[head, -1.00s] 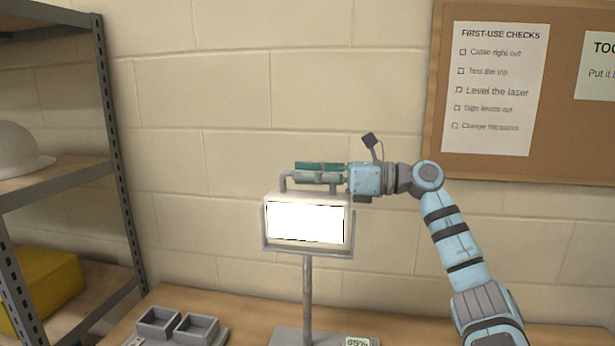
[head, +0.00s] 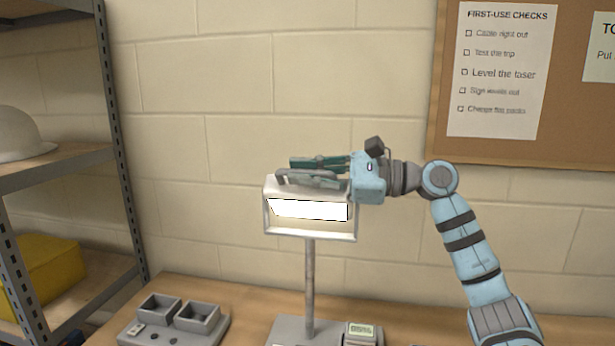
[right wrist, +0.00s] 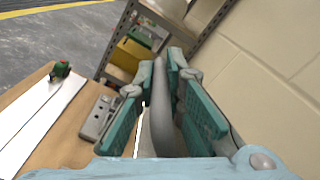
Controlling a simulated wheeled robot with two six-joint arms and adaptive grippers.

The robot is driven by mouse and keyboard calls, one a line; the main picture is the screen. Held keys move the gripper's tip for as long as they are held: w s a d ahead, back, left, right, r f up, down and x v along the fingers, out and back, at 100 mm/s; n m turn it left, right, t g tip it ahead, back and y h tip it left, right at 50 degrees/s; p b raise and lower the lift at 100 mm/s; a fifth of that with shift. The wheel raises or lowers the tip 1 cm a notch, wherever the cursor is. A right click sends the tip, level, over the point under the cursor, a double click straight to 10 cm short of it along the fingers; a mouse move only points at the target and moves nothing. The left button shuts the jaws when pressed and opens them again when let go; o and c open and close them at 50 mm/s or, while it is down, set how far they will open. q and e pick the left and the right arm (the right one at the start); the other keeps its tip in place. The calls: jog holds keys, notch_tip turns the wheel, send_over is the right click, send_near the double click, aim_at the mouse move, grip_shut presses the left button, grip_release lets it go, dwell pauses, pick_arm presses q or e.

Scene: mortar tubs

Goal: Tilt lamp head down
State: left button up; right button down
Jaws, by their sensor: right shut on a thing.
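The lamp head (head: 335,226) is a grey box with a glowing white panel (head: 308,209), held in a U-shaped bracket on a thin upright pole (head: 310,285). Its face is tipped downward. A grey handle runs along the top of the head. My right gripper (head: 310,170) lies across the top of the head from the right. It is shut on the handle, which also shows between the finger pads in the right wrist view (right wrist: 162,115). The handle's far parts are partly hidden by the fingers. My left gripper is not in view.
A grey twin-bay unit (head: 175,318) stands on the wooden bench left of the lamp. A small display box (head: 361,333) sits by the lamp base (head: 292,330). Metal shelving (head: 118,150) with a helmet (head: 20,135) and yellow box (head: 45,272) is at left. A wall stands behind.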

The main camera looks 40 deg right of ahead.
jog(key=shift+s+a+f, duration=0.1)
jog(key=shift+f, duration=0.05)
dwell(0.4)
jog(key=c, duration=1.7)
grip_release()
jog(key=shift+o, duration=0.2)
jog(key=shift+s, duration=0.1)
notch_tip(320, 180, up, 10)
jog(key=shift+r, duration=0.1)
